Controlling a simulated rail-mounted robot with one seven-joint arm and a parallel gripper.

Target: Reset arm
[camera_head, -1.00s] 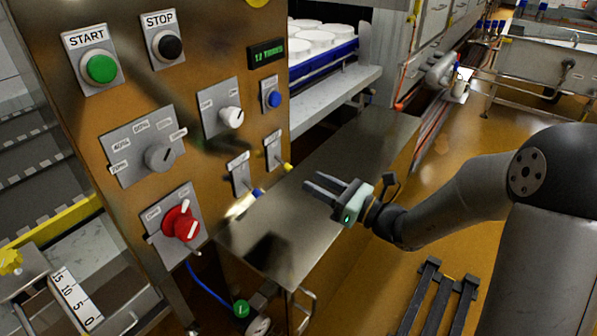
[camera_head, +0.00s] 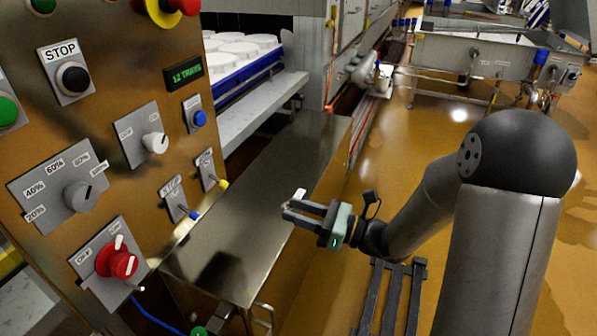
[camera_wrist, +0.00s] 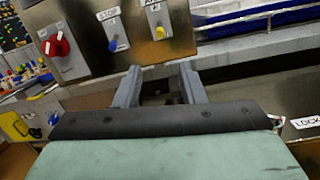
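My gripper (camera_head: 290,213) is at the end of my arm, over the right part of the steel table in the head view, with its fingers pointing left toward the control panel. In the wrist view my gripper (camera_wrist: 160,74) shows its two fingers apart with nothing between them. The control panel (camera_head: 120,85) stands at the left with a STOP button, a green button, knobs and a red rotary switch (camera_head: 118,262). In the wrist view the red switch (camera_wrist: 55,45) is at the upper left, beyond the fingers. My gripper touches none of the controls.
The steel table (camera_head: 235,240) lies below my gripper. Behind it, a blue tray (camera_head: 240,77) of white moulds (camera_head: 250,42) sits on a conveyor. A dark slatted rack (camera_head: 392,300) is on the floor below my arm. Open floor (camera_head: 440,135) lies beyond it.

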